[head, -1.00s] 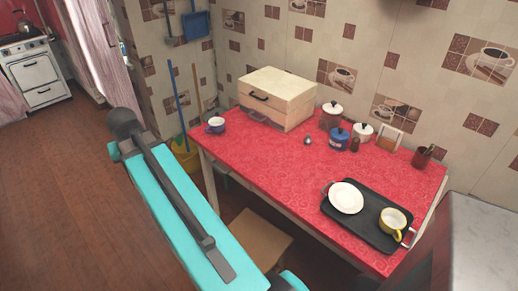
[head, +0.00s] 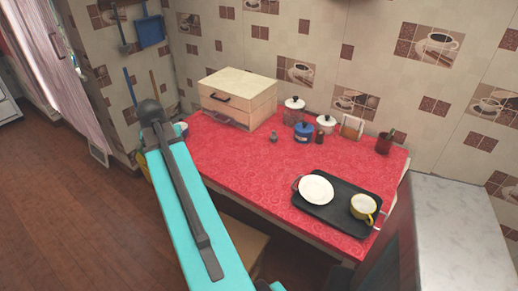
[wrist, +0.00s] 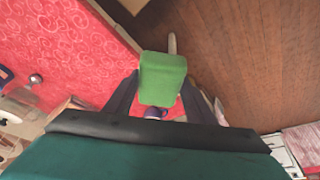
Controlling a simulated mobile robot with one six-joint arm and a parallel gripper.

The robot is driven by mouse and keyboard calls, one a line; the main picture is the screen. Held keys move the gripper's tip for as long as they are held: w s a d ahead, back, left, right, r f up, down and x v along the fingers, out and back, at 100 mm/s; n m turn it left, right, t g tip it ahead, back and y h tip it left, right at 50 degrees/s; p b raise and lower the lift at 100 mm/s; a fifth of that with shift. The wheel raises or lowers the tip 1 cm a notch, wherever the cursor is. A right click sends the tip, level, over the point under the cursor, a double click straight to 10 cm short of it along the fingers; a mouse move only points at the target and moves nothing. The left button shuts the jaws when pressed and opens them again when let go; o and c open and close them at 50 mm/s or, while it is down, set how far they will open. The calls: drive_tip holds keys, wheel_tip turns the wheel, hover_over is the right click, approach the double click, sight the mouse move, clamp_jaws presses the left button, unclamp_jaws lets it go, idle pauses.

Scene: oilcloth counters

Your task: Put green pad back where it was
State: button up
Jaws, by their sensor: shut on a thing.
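The green pad (wrist: 162,78) is a small block in the middle of the wrist view. My gripper (wrist: 161,92) is shut on it, with a dark finger on either side. The pad is held above the floor, beside the edge of the red table. In the head view my turquoise arm reaches over the left end of the red table (head: 250,165). My gripper and the pad cannot be seen there.
A wooden drawer box (head: 255,100) stands at the back left, with canisters (head: 303,132) to its right. A black tray (head: 330,215) holds a white plate (head: 316,189) and a yellow cup (head: 363,207). The table's front middle is clear.

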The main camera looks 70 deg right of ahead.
drive_tip(key=s+d+f+m+g+b, duration=0.1)
drive_tip(key=s+d+m, duration=0.2)
drive_tip(key=s+d, duration=0.4)
drive_tip(key=s+d+f+m+g, duration=0.1)
drive_tip(key=s+d+f+m, duration=0.1)
drive_tip(key=s+d, duration=0.5)
drive_tip(key=s+d+f+m+g+b, duration=0.1)
drive_tip(key=s+d+m, duration=0.3)
drive_tip(key=s, duration=1.2)
drive_tip(key=d+f, duration=0.1)
drive_tip(key=d, duration=0.3)
drive_tip(key=shift+s+f+h+b, duration=0.2)
drive_tip(key=shift+f+h+b, duration=0.05)
drive_tip(key=shift+h+b, duration=0.05)
drive_tip(key=shift+d, duration=0.1)
drive_tip(key=w+d+f+p, duration=0.1)
drive_tip(key=w+d+p, duration=0.2)
drive_tip(key=w+d, duration=0.6)
drive_tip(key=d, duration=0.4)
drive_tip(key=shift+w+f, duration=0.2)
drive_tip(key=shift+f, duration=0.05)
drive_tip(key=shift+f+p, duration=0.1)
drive_tip(key=shift+p, duration=0.2)
drive_tip(key=shift+f+p, duration=0.6)
drive_tip(key=shift+f, duration=1.05)
